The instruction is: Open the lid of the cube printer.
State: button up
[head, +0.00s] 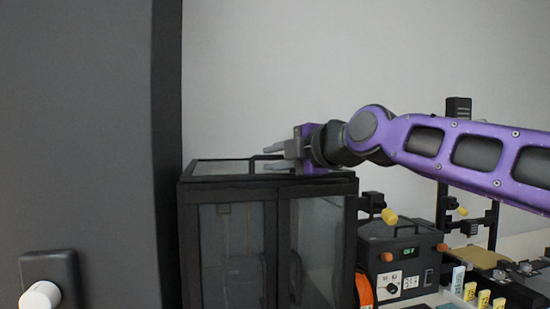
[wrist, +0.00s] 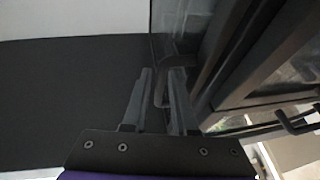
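The cube printer (head: 277,240) is a black-framed box with glass panels, standing at the middle of the head view. Its lid (head: 222,168) has a glass pane and lies flat on top, looking closed. A dark lid handle (head: 258,158) rises from the lid near the fingers. My gripper (head: 268,156) is at the top of the printer, fingers pointing left and apart. In the wrist view my gripper (wrist: 162,73) shows both fingers spread, with a curved dark handle piece (wrist: 170,63) at or between the tips. I cannot tell whether they touch it.
A tall dark panel (head: 80,130) with a white knob (head: 40,296) stands at the left. Right of the printer are an orange spool (head: 364,290), a black control box (head: 400,262) with a green display and small yellow-labelled items (head: 484,298).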

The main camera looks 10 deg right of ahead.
grip_shut()
dwell(1.4)
